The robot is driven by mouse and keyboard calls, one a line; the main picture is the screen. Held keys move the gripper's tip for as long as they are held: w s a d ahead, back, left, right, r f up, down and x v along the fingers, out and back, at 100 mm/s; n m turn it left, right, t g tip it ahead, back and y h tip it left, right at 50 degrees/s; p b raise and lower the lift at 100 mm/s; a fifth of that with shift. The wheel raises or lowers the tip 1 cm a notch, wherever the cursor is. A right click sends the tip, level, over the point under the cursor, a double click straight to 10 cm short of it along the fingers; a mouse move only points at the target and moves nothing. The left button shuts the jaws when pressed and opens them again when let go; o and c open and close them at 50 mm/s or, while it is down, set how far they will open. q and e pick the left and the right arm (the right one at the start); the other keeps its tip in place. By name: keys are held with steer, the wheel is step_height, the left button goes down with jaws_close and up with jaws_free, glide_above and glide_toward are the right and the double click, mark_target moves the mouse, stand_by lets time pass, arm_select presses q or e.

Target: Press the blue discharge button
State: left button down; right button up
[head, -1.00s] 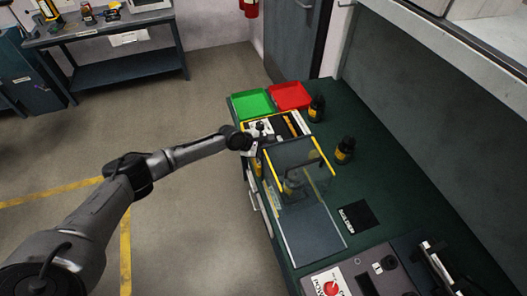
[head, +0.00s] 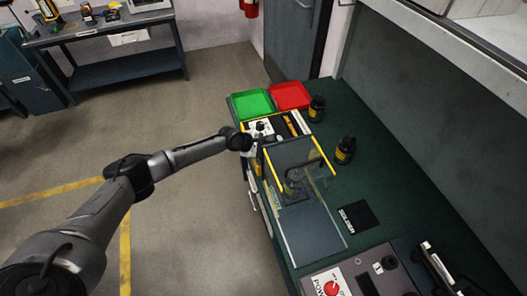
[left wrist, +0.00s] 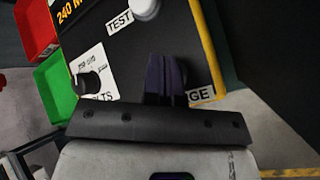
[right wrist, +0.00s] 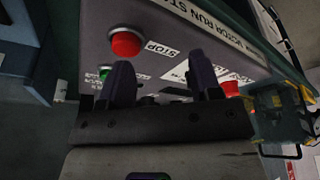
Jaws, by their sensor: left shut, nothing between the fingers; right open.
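The blue discharge button does not show clearly in any view. In the left wrist view, a dark panel (left wrist: 125,62) carries a label ending in "GE" (left wrist: 200,97), partly covered by my left gripper (left wrist: 165,60). My left gripper is shut and empty, its fingers over the panel beside that label; I cannot tell whether they touch it. In the head view my left arm reaches the white-and-black tester (head: 262,130) at the bench's left edge. In the right wrist view, my right gripper (right wrist: 160,62) is open and empty, in front of a grey control box (right wrist: 190,30).
The tester panel has a white TEST button (left wrist: 145,8) and a black knob (left wrist: 88,85). The control box has a red STOP button (right wrist: 127,42). Green (head: 252,103) and red (head: 290,96) trays stand behind the tester. Dark bottles (head: 345,150) stand to the right.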

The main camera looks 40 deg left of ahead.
arm_select(q)
steer(key=shift+f, duration=0.3)
arm_select(e)
steer(key=shift+f, duration=0.1)
steer(key=shift+d, duration=0.15)
arm_select(q)
steer(key=shift+r, duration=0.2)
arm_select(e)
steer(key=shift+r, duration=0.2)
arm_select(q)
steer(key=shift+r+p, duration=0.85)
steer(key=shift+p, duration=0.35)
arm_select(e)
steer(key=shift+r, duration=1.1)
arm_select(q)
step_height(320, 180, up, 5)
steer(key=p, duration=0.5)
steer(key=shift+p, duration=0.4)
arm_select(e)
step_height(320, 180, up, 6)
steer(key=shift+f, duration=0.15)
